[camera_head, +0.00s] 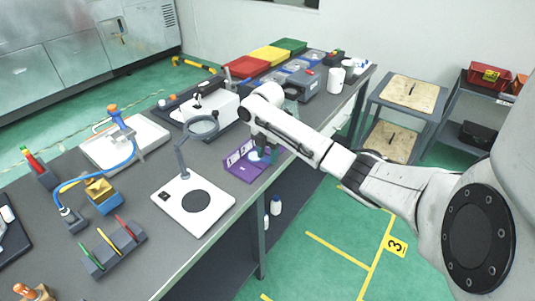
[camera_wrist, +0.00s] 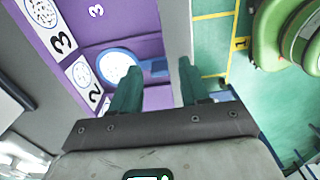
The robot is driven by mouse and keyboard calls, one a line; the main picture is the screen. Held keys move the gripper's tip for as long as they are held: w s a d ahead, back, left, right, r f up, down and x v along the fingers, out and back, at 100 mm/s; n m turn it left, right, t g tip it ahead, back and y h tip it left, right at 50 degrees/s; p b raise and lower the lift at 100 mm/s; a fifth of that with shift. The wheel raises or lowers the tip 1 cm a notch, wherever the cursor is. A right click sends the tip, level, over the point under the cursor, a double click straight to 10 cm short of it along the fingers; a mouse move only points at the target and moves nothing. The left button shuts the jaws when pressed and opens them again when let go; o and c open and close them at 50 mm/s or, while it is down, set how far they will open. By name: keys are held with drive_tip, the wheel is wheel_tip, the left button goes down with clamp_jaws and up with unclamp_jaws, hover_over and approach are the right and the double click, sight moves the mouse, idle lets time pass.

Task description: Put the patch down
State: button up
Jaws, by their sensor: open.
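The patch, a round white piece with a blue rim and a blue tab (camera_wrist: 118,62), lies on the purple tray (camera_wrist: 178,18). In the head view the patch (camera_head: 254,156) shows as a small pale spot on the purple tray (camera_head: 238,172), partly hidden by my gripper. My gripper (camera_wrist: 159,66) is open, its two green fingers apart, with the blue tab reaching between their tips. I cannot tell whether either finger touches the tab. In the head view my gripper (camera_head: 274,150) is low over the tray's right part.
The tray sits at the bench's front edge, with green floor beyond. A magnifier stand (camera_head: 195,205) is close on the left, and a white device (camera_head: 208,112) stands behind. Red (camera_head: 246,67), yellow and green bins line the back. Numbered cards (camera_wrist: 82,72) are on the tray.

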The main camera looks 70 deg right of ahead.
sight(267, 157)
wheel_tip(267, 157, up, 12)
drive_tip(key=shift+r, duration=0.15)
idle(0.3)
